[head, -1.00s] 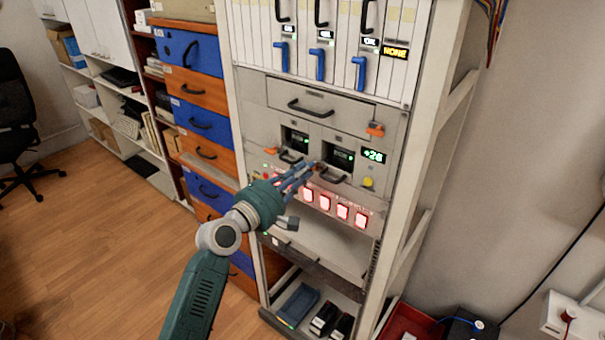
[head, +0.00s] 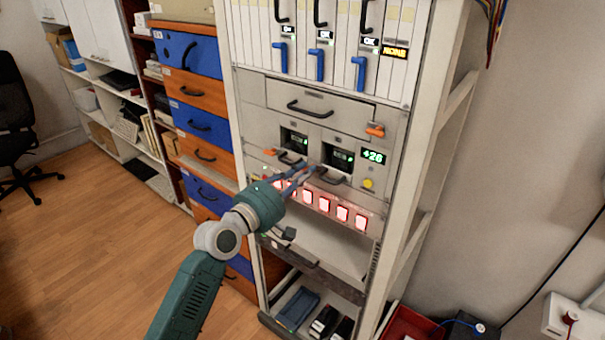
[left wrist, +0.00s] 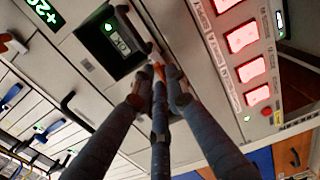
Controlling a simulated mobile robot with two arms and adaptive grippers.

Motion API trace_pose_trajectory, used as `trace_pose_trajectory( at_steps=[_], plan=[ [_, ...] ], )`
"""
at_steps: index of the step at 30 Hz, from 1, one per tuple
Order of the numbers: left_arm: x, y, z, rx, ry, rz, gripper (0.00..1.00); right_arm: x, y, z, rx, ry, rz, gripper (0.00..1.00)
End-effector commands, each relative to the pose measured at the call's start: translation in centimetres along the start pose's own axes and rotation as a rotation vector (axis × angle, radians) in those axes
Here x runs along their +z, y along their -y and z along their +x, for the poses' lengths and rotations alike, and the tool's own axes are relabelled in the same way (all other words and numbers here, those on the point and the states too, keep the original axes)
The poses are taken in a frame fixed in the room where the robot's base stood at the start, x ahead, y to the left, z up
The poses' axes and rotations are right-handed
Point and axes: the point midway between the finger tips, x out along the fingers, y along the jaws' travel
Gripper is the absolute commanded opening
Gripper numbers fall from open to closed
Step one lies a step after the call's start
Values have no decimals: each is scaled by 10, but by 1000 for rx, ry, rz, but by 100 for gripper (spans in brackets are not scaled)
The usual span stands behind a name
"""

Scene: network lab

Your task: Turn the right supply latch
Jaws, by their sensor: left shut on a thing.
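The rack holds two supplies side by side. The right supply (head: 340,157) has a lit dark display, and its face also shows in the left wrist view (left wrist: 118,40). The small orange right supply latch (left wrist: 159,70) sits beside that supply, mostly hidden by my fingers. My left gripper (head: 314,169) reaches in from the lower left. In the left wrist view its fingers (left wrist: 160,88) come together on the latch, shut on it. In the head view the fingers cover the latch. My right gripper is in neither view.
The left supply (head: 295,139) has its own orange latch (head: 270,152). A row of red lit buttons (head: 324,205) runs just below the gripper. A black handle (head: 331,178) lies close to the fingertips. A +26 readout (head: 373,156) and yellow knob (head: 368,183) are at the right.

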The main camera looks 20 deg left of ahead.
Motion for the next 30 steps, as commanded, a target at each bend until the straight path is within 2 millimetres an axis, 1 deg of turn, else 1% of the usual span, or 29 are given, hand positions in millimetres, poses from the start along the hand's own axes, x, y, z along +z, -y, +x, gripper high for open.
trace_pose_trajectory(
  at_steps=[1, 6, 7, 8, 16, 19, 23, 30],
  plan=[
    [-1, -3, 0, 5, -2, 2, 0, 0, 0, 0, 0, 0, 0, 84],
    [-1, -3, 0, 5, -2, 1, 0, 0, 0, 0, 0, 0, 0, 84],
    [-1, -3, 0, 5, -2, 1, 19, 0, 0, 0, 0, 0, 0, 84],
    [-1, -3, 0, 6, -2, 1, 23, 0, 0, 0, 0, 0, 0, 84],
    [0, -1, 0, 2, -1, -1, 23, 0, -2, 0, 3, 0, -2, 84],
    [0, 0, -5, 1, -1, -1, 23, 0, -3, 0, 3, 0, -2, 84],
    [0, 1, -24, -1, -1, -2, 23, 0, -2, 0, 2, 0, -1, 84],
    [0, 1, -76, -2, -1, 2, 23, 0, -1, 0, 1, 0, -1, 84]
  ],
)
